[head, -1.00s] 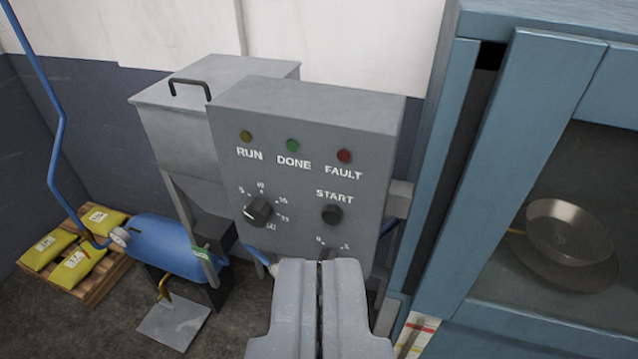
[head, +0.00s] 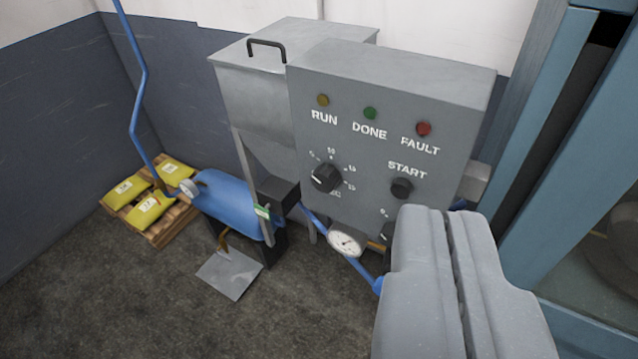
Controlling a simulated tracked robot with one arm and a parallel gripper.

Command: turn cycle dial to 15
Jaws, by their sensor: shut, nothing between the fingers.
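The grey control box (head: 450,95) stands in the middle right of the head view. Its black cycle dial (head: 326,178) sits at the left of the front face, with a ring of small numbers around it that are too small to read surely. The dial's pointer seems to aim to the lower left. My gripper (head: 450,215) is shut and empty, in front of the lower right of the box and apart from the cycle dial. It partly hides a second dial (head: 387,234) low on the box.
A black START button (head: 401,188) sits right of the dial, below RUN, DONE and FAULT lamps. A gauge (head: 345,241) on a blue pipe hangs below the box. A blue cabinet (head: 545,130) stands close on the right.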

